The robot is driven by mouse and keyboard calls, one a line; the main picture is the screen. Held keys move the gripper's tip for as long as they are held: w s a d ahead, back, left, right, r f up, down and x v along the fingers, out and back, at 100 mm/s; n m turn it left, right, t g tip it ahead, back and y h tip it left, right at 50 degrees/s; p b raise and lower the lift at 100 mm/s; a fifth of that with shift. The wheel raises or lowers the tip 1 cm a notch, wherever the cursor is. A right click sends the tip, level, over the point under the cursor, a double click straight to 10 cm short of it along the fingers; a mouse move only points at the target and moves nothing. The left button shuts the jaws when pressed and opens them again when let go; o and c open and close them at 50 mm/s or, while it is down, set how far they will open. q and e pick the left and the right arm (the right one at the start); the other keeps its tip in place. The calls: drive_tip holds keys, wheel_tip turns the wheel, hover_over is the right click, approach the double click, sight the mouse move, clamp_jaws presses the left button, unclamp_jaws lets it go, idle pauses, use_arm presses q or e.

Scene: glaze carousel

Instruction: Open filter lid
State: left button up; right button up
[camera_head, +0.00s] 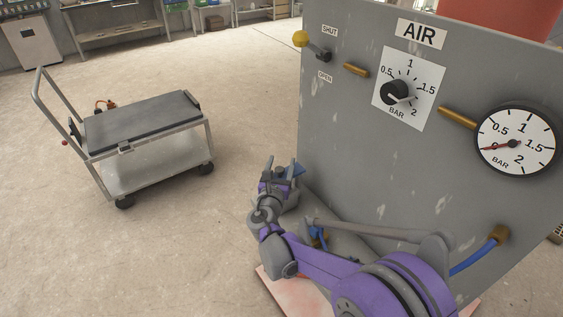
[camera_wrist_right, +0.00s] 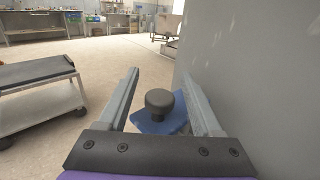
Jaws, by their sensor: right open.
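A blue plate, which looks like the filter lid (camera_wrist_right: 150,127), has a round dark knob (camera_wrist_right: 159,100) on it in the right wrist view. My right gripper is open and empty. In the right wrist view the knob appears between its two fingers (camera_wrist_right: 161,75), with a visible gap on each side. Whether the knob is level with the fingertips or beyond them I cannot tell. My left gripper is not in view.
A grey panel (camera_head: 345,130) marked AIR stands close on the right, with a yellow-knobbed lever (camera_head: 301,39), a dial (camera_head: 397,92) and a gauge (camera_head: 516,141). A blue hose (camera_head: 473,259) leaves its lower part. A cart (camera_head: 150,130) stands left, with open floor between.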

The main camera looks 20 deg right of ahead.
drive_tip(key=shift+w+d, duration=0.15)
drive_tip(key=shift+w, duration=0.25)
drive_tip(key=shift+c, duration=0.3)
clamp_jaws()
idle(0.9)
